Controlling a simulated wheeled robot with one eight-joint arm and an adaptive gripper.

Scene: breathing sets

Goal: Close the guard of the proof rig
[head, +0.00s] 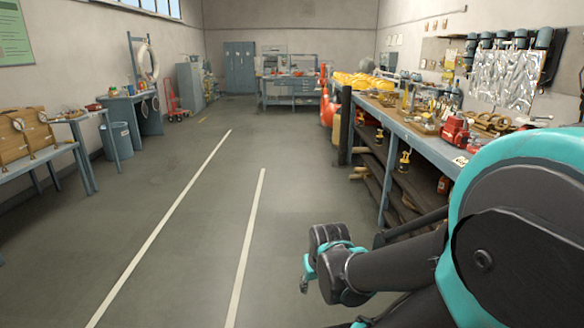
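I cannot pick out the proof rig or its guard with certainty in the head view. A blue-grey workbench (291,88) with drawers stands at the far end of the room, with equipment on top too small to make out. My folded arm fills the lower right, with dark links and teal covers. I see no gripper fingers, so whether they are open or shut is hidden.
A long bench (424,146) with tools runs along the right, with shelves below. A blue bin (121,140), small tables, a grey cabinet (190,87) and a red hand truck (174,103) line the left. The middle floor is clear.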

